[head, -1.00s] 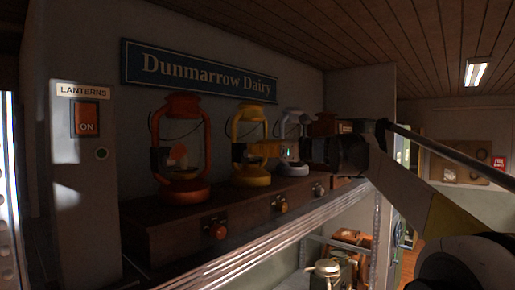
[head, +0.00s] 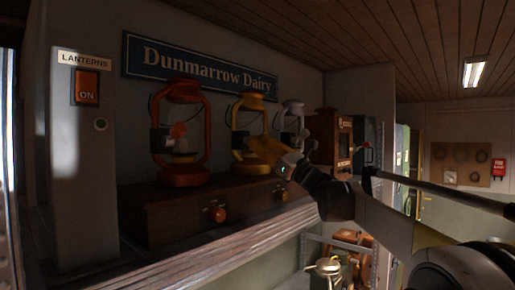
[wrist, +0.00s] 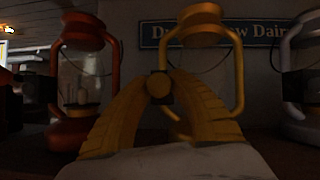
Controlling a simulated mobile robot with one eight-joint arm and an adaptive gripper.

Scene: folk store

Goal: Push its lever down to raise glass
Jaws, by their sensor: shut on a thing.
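The yellow lantern (head: 250,168) stands upright, in the middle of a row of three on a wooden shelf top. Its wire bail and tall frame rise in the middle of the wrist view (wrist: 238,70). My gripper (head: 254,146) reaches in from the right. Its ribbed fingers stand on both sides of the knob in the wrist view (wrist: 160,80) and are shut on it. The fingers hide much of the lantern's glass and lower part.
A red lantern (head: 184,176) stands to the left and a white lantern (head: 291,110) to the right, both close to the fingers. Knobs (head: 218,214) stick out from the wooden front (head: 160,220). A wooden cabinet (head: 325,130) stands behind my wrist.

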